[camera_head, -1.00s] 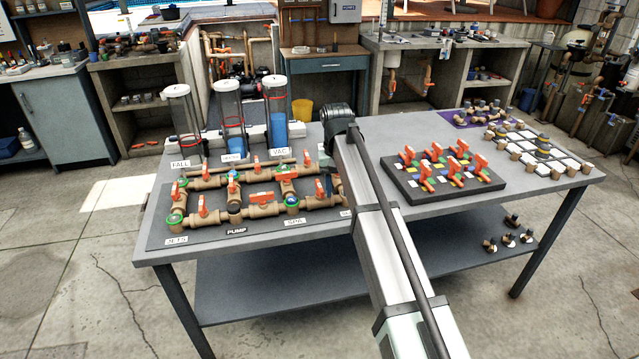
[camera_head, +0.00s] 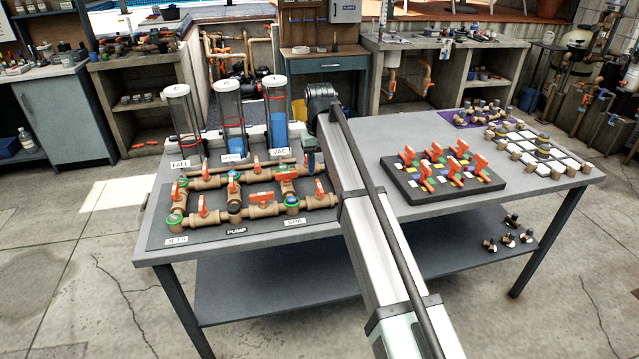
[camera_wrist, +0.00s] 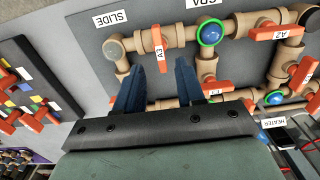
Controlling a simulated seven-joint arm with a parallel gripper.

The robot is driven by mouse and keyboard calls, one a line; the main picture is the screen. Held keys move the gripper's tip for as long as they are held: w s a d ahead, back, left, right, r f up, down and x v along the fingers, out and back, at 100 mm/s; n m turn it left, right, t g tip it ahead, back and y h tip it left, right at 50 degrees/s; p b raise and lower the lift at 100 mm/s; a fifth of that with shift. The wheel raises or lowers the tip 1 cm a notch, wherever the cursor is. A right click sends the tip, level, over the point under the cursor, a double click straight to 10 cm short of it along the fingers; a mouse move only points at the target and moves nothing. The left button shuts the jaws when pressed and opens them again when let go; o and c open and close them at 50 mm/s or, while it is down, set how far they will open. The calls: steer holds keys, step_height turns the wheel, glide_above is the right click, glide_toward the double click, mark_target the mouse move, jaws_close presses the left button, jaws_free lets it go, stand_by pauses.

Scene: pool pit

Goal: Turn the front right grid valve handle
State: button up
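The pipe grid (camera_head: 265,211) has several orange valve handles. Its front right handle (camera_head: 320,187) shows just left of my arm. In the wrist view it is the orange handle marked A3 (camera_wrist: 157,40), standing across its pipe near the SLIDE label (camera_wrist: 117,20). My gripper (camera_wrist: 160,68) is open, its two blue fingers apart and nothing held. In the wrist picture the handle's lower end lies between the fingertips; I cannot tell whether they touch. In the head view my gripper (camera_head: 312,168) is small and mostly hidden by my arm.
The neighbouring handle A2 (camera_wrist: 275,33) lies along its pipe. A board with several orange handles (camera_head: 437,198) sits right of my arm on the grey table (camera_head: 375,233). Clear cylinders (camera_head: 229,120) stand behind the grid. Bare tabletop lies between grid and board.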

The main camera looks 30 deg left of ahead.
mark_target(320, 185)
steer(key=shift+f, duration=3.15)
jaws_close()
